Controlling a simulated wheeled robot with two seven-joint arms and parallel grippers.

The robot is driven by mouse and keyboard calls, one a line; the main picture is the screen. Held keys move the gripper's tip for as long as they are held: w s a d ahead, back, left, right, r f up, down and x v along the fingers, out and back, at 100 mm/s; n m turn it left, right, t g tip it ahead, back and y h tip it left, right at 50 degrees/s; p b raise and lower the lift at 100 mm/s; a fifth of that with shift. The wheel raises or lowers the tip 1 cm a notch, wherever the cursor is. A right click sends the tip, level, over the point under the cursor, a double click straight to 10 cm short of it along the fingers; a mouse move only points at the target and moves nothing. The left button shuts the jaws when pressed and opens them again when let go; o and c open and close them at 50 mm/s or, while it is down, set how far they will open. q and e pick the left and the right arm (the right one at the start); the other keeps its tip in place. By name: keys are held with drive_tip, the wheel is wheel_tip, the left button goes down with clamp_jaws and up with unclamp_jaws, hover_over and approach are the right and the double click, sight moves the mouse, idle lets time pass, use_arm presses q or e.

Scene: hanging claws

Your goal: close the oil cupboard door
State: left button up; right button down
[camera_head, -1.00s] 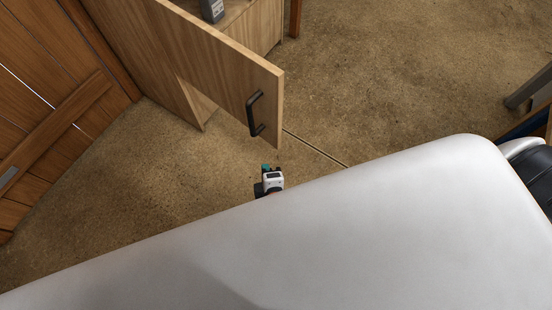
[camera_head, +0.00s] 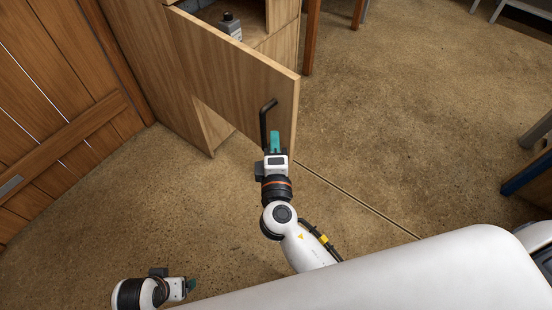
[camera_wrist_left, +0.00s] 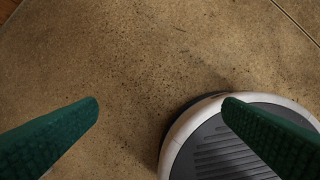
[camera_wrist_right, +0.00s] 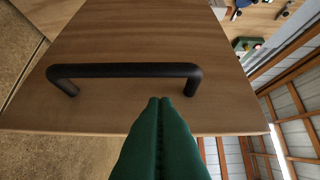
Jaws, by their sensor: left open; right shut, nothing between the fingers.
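The oil cupboard door (camera_head: 225,75) is a light wooden panel that stands open, with a black bar handle (camera_head: 265,120) near its free edge. The cupboard (camera_head: 150,50) stands behind it. My right gripper (camera_head: 275,140) is shut and empty at the lower part of the handle in the head view. In the right wrist view its green fingertips (camera_wrist_right: 160,102) are pressed together in front of the handle bar (camera_wrist_right: 125,71), close to the door face (camera_wrist_right: 140,35); contact is unclear. My left gripper (camera_head: 191,285) is open and empty, low at the left, away from the door.
A grey bottle (camera_head: 230,25) stands inside the cupboard. A wooden plank wall (camera_head: 50,90) is at the left. Bare brown floor (camera_head: 400,110) lies free to the right. A bench with a blue part (camera_head: 525,178) is at the right edge.

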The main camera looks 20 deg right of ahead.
sight(286, 120)
use_arm(q)
drive_tip(key=shift+f, duration=1.05)
use_arm(e)
drive_tip(key=shift+w+d, duration=0.55)
drive_tip(key=shift+d, duration=0.35)
drive_tip(key=shift+w+d, duration=0.5)
drive_tip(key=shift+d, duration=0.35)
